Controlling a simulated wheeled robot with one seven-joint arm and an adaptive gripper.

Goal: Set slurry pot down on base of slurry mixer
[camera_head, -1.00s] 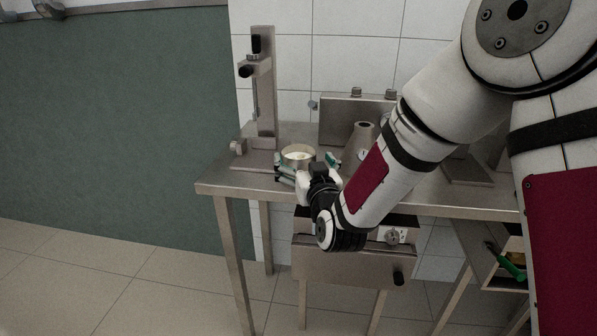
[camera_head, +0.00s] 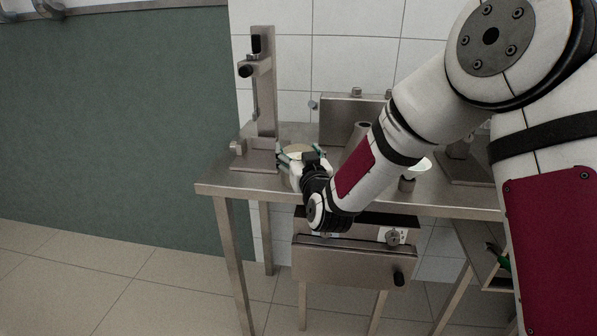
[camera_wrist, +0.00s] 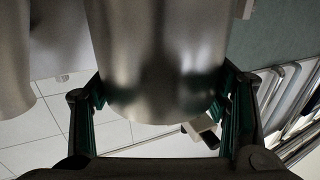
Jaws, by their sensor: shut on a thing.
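The slurry pot (camera_head: 297,148) is a metal cylinder with pale contents at its top. My gripper (camera_head: 295,160) is shut around its sides near the table's front edge. The pot fills the upper middle of the wrist view (camera_wrist: 160,60), with a green-edged finger on each side. The slurry mixer (camera_head: 266,95) is a metal upright with a black-knobbed head, standing at the table's left. Its flat base (camera_head: 252,161) lies left of the pot. The pot is to the right and in front of the column. My gripper hides the pot's lower part, and I cannot tell what lies directly beneath it.
A metal cone (camera_head: 360,132) and an upright metal box (camera_head: 340,112) stand right of the pot. A white bowl (camera_head: 421,165) is farther right. The table's front edge (camera_head: 270,193) runs below my gripper. A metal drawer unit (camera_head: 345,262) is under the table.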

